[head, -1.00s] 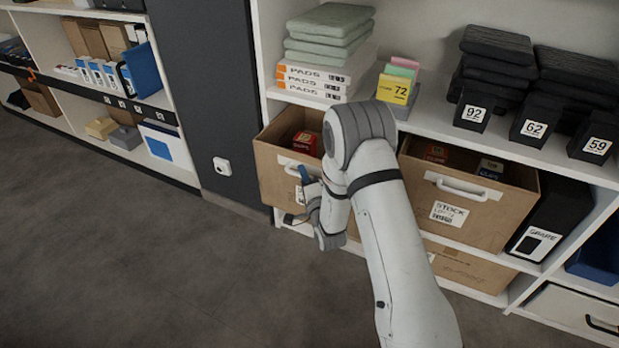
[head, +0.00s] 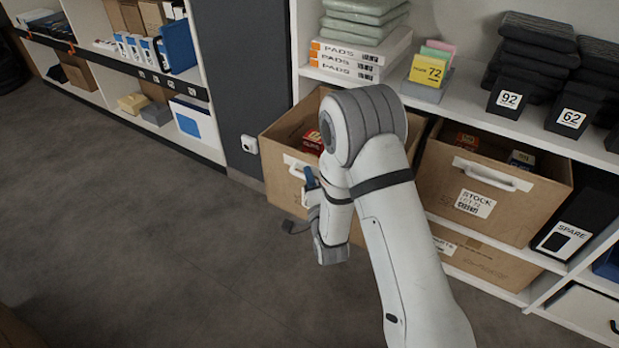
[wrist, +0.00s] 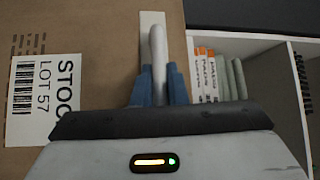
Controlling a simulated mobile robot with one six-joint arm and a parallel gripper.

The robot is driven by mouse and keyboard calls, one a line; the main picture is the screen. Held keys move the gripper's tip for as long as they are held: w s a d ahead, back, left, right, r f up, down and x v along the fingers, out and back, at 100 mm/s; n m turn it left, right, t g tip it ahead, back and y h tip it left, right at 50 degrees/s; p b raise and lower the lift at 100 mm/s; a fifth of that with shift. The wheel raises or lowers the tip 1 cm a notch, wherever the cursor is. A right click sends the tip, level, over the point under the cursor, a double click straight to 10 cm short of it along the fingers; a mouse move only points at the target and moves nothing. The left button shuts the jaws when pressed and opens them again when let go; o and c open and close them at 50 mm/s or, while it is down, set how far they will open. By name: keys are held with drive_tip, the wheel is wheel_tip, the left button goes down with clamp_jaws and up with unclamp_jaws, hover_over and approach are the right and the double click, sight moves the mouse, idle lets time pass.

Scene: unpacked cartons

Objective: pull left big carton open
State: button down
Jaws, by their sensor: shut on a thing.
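The left big carton (head: 280,148) is brown with a white handle strip and juts out of the shelf in the head view, holding small red-and-white boxes. My gripper (wrist: 160,85) is shut on the carton's white handle (wrist: 158,48), with its blue fingers on either side of it in the wrist view. The carton's front (wrist: 85,40) with a "STOCK LOT 57" label fills the left of that view. In the head view my arm hides the carton's right part, and the fingertips are mostly hidden.
A second big carton (head: 455,205) with a white handle sits to the right, also jutting out. White PADS boxes (head: 345,68) and a yellow 72 tag (head: 428,70) stand on the shelf above. A white socket box (head: 249,144) is on the dark panel.

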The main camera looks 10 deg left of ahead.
drive_tip(key=shift+d+f, duration=0.1)
drive_tip(key=shift+d, duration=0.05)
drive_tip(key=c, duration=1.7)
unclamp_jaws()
drive_tip(key=p+v, duration=0.1)
drive_tip(key=v, duration=0.7)
drive_tip(key=shift+w, duration=0.1)
